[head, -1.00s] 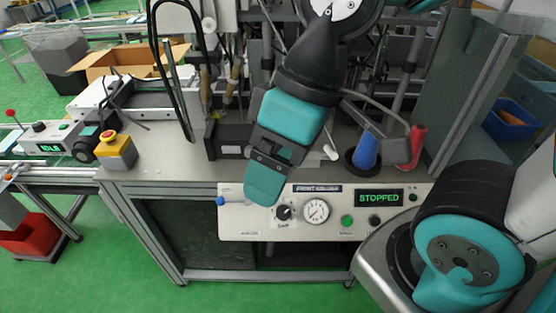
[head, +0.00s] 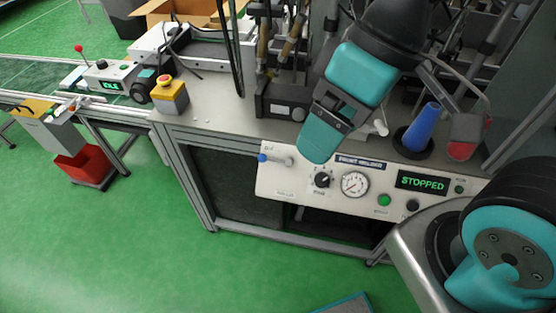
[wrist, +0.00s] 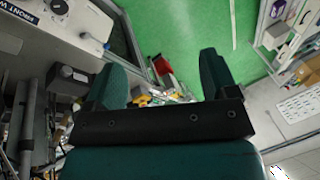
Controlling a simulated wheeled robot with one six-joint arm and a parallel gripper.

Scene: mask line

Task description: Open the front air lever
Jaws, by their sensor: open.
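The front air lever (head: 274,159) is a small grey lever with a blue tip at the upper left of the white front welder panel (head: 285,182). It points left, along the panel. It also shows in the wrist view (wrist: 93,39), toward the upper left. My gripper (head: 316,148) hangs in front of the panel's top edge, right of the lever, and appears apart from it. In the wrist view the two teal fingers of my gripper (wrist: 165,72) are spread wide with nothing between them.
The panel has a dark knob (head: 322,180), a pressure gauge (head: 355,184) and a green STOPPED display (head: 423,182). A yellow emergency stop box (head: 170,97) stands on the bench at left. A blue cone (head: 422,128) stands at right. Green floor in front is clear at left.

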